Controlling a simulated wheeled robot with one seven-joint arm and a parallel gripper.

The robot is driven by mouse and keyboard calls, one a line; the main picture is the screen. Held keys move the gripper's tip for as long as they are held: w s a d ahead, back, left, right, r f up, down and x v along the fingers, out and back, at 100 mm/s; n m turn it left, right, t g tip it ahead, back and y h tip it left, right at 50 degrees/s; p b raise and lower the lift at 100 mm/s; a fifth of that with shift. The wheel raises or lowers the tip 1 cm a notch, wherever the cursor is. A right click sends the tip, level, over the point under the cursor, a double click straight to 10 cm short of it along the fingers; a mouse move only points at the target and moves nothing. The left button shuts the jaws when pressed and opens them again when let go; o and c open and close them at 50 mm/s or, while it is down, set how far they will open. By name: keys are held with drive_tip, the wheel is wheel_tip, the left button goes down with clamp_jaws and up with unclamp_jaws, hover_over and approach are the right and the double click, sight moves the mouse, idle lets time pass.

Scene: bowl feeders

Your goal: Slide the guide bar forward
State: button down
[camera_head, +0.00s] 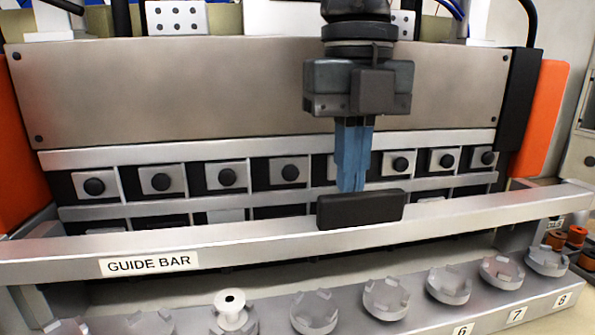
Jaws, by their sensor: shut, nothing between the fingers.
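The guide bar (255,240) is a long silver bar across the front of the machine, with a "GUIDE BAR" label on its left part. A black block handle (360,208) stands on the bar right of the middle. My gripper (351,189) points down with its blue fingers closed together. The fingertips are at the upper edge of the black handle, seemingly just behind it. The handle hides the very tips, so I cannot tell whether they touch it. The gripper is shut and holds nothing.
Behind the bar is a row of plates with black knobs (227,177) under a wide metal panel (180,90). Several round holders (387,298) line the front ledge, one with a white spool (230,308). Orange side covers (540,115) flank the machine. Orange spools (577,236) stand at far right.

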wheel_tip(320, 180, down, 2)
drive_tip(key=shift+f+b, duration=0.25)
drive_tip(key=shift+b, duration=0.6)
drive_tip(key=shift+s+f, duration=0.15)
drive_tip(key=shift+s+d, duration=0.15)
drive_tip(key=shift+s, duration=0.25)
drive_tip(key=shift+w+b, duration=0.3)
drive_tip(key=shift+w, duration=0.1)
drive_tip(key=p, duration=0.5)
approach(353, 194)
drive_tip(key=shift+w+d+f, duration=0.1)
drive_tip(key=shift+w+f, duration=0.35)
drive_tip(key=shift+w, duration=0.45)
drive_tip(key=shift+w+d+f, duration=0.1)
drive_tip(key=shift+w+f, duration=0.35)
drive_tip(key=shift+w, duration=0.4)
